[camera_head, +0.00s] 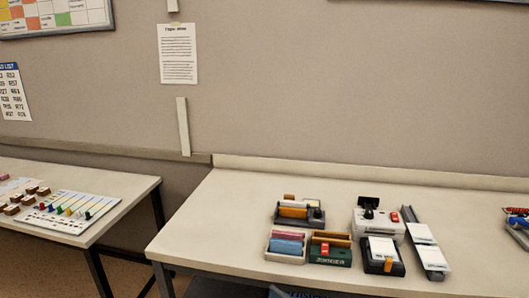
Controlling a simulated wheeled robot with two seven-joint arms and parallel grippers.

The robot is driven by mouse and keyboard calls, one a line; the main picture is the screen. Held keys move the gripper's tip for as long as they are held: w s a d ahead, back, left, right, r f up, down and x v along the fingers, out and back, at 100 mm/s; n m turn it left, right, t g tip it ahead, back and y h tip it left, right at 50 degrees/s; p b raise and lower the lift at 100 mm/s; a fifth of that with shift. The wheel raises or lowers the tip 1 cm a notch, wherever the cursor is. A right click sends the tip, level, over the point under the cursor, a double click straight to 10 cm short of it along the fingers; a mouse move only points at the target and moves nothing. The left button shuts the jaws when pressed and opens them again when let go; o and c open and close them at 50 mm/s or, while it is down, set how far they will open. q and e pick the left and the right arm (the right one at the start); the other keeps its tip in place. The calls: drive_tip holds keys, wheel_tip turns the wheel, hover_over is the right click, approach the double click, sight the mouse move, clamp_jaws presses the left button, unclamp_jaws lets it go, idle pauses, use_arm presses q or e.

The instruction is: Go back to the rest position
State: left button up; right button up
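Neither of my grippers shows in the head view, and no arm of mine can be made out. The task names no object. The nearest work surface is a pale table (225,215) in the middle and right, with a group of desk items on it.
On the table are a tray with pink and blue pieces (286,246), a green box (331,256), a white device (378,222), a dark card holder (381,256) and a long dark tray with white cards (427,244). Left, another table (130,190) holds a pegged board (70,211). The main table's left part is clear.

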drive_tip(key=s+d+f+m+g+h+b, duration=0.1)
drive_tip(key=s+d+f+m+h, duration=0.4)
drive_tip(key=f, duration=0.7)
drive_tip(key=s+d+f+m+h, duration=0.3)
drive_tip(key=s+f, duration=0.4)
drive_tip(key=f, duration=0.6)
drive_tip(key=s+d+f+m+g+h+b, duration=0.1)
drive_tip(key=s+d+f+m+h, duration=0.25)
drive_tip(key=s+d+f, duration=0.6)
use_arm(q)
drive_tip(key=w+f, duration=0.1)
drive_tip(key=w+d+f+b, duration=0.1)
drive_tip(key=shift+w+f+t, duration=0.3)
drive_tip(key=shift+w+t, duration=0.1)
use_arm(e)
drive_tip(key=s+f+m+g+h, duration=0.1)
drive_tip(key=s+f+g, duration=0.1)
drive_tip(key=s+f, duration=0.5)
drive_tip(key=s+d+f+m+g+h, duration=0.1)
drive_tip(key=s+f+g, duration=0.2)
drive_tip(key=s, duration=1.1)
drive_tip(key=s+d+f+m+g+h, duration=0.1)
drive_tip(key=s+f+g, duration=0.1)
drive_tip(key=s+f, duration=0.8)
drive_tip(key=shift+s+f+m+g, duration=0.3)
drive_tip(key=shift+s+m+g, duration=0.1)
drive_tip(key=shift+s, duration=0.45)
